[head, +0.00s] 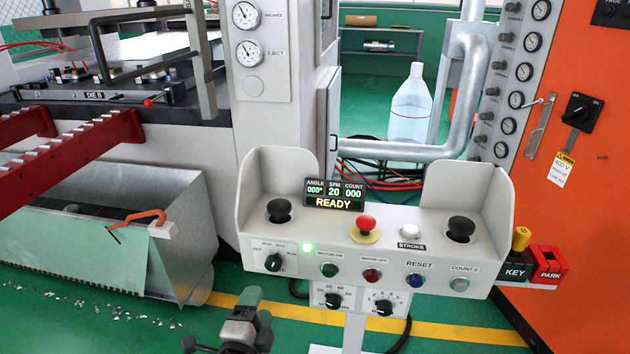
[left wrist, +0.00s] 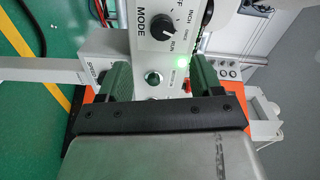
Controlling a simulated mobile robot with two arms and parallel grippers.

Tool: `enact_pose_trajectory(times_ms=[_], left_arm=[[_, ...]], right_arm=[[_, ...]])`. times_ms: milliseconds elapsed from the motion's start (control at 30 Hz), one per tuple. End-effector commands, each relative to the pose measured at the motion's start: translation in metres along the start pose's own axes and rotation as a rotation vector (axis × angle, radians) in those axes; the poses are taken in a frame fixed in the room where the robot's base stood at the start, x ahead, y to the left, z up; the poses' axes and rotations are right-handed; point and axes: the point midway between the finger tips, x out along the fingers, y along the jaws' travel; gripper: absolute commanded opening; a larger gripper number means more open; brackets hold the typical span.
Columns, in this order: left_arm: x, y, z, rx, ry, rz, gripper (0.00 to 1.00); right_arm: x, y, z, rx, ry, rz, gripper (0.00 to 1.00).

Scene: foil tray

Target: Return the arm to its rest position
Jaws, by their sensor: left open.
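My left gripper (head: 246,322) shows at the bottom of the head view, in front of and below the left part of the press control console (head: 340,242). In the left wrist view the left gripper (left wrist: 160,78) has its two green fingers apart with nothing held between them. Beyond the fingers, the console's green motor-on button (left wrist: 153,77) and the MODE knob (left wrist: 164,22) show. I cannot tell the exact gap from fingertips to console. My right gripper is in neither view.
The console carries a red mushroom button (head: 365,224), two black palm buttons, a lit green lamp (head: 307,248) and a READY display (head: 334,194). A metal scrap bin (head: 190,255) and red rails (head: 75,155) stand left. An orange cabinet (head: 590,215) stands right.

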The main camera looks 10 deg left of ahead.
Motion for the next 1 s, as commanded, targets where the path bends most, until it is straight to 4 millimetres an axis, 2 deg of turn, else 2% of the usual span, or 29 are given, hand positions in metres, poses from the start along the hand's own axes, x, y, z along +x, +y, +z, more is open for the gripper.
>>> enact_pose_trajectory(times_ms=[67,167,267,300,367,400,467,500,567,600,667,700,800,900,1000], left_arm=[[0.000,0.013,0.004,-0.021,-0.012,0.043,0.65],[-0.003,0.053,0.018,-0.087,-0.049,0.163,0.65],[-0.019,0.115,0.039,-0.199,-0.121,0.339,0.65],[-0.031,0.142,0.048,-0.252,-0.159,0.413,0.65],[-0.053,0.180,0.060,-0.334,-0.223,0.518,0.65],[-0.072,0.204,0.069,-0.387,-0.271,0.584,0.65],[-0.102,0.237,0.079,-0.468,-0.346,0.676,0.65],[-0.125,0.257,0.085,-0.521,-0.401,0.733,0.65],[-0.163,0.284,0.094,-0.598,-0.488,0.812,0.65],[-0.189,0.299,0.098,-0.649,-0.550,0.859,0.65],[-0.230,0.319,0.104,-0.721,-0.647,0.924,0.65],[-0.258,0.330,0.106,-0.764,-0.710,0.961,0.65],[-0.320,0.347,0.110,-0.857,-0.862,1.030,0.65],[-0.369,0.356,0.111,-0.922,-0.981,1.070,0.65],[-0.399,0.360,0.110,-0.959,-1.057,1.091,0.65]], right_arm=[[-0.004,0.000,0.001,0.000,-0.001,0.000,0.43],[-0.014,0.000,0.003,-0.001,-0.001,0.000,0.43],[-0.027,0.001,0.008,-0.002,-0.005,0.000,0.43],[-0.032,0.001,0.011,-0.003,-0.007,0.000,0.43],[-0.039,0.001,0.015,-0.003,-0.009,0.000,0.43],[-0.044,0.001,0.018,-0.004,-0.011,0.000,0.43],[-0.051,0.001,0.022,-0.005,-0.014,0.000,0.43],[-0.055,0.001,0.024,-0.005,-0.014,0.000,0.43],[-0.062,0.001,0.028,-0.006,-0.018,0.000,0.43],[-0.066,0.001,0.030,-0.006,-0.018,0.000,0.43],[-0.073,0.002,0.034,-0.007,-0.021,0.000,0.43],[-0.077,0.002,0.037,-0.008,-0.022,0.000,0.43],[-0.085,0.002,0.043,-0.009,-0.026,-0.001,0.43],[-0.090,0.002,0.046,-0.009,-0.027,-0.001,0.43],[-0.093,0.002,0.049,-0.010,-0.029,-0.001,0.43]])
